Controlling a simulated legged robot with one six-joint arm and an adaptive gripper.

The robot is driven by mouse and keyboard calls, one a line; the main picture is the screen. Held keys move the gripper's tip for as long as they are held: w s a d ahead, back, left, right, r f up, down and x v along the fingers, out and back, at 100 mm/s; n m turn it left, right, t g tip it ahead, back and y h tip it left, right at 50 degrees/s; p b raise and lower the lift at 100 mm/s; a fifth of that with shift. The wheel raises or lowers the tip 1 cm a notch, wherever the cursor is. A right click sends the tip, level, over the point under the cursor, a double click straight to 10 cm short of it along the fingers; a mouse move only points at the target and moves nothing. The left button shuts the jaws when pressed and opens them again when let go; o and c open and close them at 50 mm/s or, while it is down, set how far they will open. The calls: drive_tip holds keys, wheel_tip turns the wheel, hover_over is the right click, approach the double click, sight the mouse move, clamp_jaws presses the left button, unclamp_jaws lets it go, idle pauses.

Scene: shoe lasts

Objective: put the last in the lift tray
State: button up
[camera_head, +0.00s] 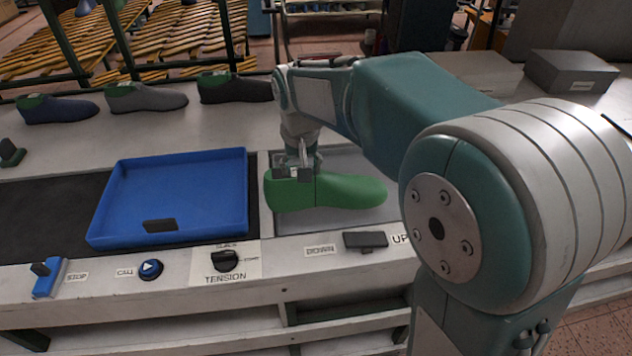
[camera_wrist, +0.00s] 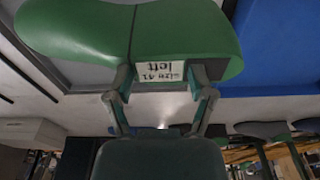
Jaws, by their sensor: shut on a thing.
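A green shoe last (camera_head: 345,191) is held over the grey recessed tray (camera_head: 380,222) beside the DOWN/UP switch (camera_head: 366,240). I cannot tell whether its underside touches the tray. The toe points right in the head view.
A blue tray (camera_head: 170,170) lies on the dark belt to the left. Along the front edge are a blue STOP lever (camera_head: 47,277), a CALL button (camera_head: 150,268) and a TENSION knob (camera_head: 226,260). Several shoes (camera_head: 147,98) stand behind. A grey box (camera_head: 570,72) sits back right.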

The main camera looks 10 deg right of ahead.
drive_tip(key=w+d+f, duration=0.4)
drive_tip(key=f, duration=0.5)
drive_tip(key=shift+w, duration=0.35)
drive_tip(key=shift+a+f, duration=0.1)
drive_tip(key=shift+f, duration=0.05)
drive_tip(key=o, duration=1.3)
drive_tip(key=shift+a+f, duration=0.1)
